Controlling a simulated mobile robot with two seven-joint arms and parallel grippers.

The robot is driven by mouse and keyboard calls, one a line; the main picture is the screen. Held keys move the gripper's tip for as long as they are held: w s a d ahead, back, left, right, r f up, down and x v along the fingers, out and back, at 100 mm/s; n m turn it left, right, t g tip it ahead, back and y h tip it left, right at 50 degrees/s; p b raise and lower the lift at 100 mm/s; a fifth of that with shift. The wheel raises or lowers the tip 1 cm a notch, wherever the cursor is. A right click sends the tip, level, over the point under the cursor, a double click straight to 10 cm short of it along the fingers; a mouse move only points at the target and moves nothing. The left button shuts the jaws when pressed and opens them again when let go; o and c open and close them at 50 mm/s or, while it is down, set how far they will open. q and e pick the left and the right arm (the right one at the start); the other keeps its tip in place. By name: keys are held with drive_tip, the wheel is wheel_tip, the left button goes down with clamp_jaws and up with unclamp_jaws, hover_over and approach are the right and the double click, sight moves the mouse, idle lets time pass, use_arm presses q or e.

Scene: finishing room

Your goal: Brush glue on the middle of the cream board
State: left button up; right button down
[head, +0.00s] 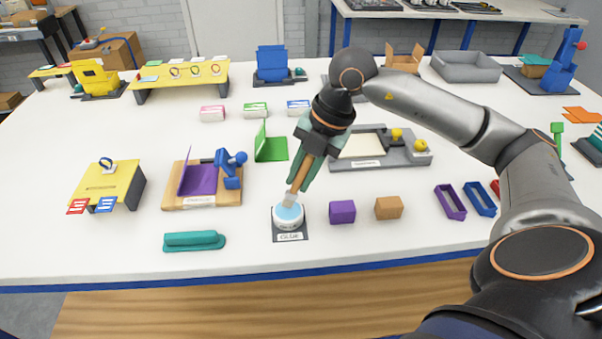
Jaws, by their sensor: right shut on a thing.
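My right gripper (306,168) is shut on the brush (299,180), which has a brown handle. It holds the brush tilted, with its pale bristle end down at the glue pot (288,217). The pot is round and white with a pale blue top, and it stands on a dark base labelled "GLUE". Whether the bristles touch the glue is hard to tell. The cream board (360,147) lies in a grey fixture (380,163) with yellow knobs, behind and right of the pot. My right gripper and wrist stand left of the board. My left gripper is not in view.
A purple block (342,212) and a brown block (388,208) stand right of the pot. A teal object (194,241) lies at the front left. A green folded piece (271,150) and a wooden board (203,203) with purple parts stand left of the gripper.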

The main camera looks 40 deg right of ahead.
drive_tip(key=shift+f+b, duration=0.45)
drive_tip(key=shift+f, duration=0.15)
idle(1.6)
wheel_tip(320, 180, up, 7)
drive_tip(key=p, duration=0.6)
drive_tip(key=shift+r, duration=0.1)
idle(0.9)
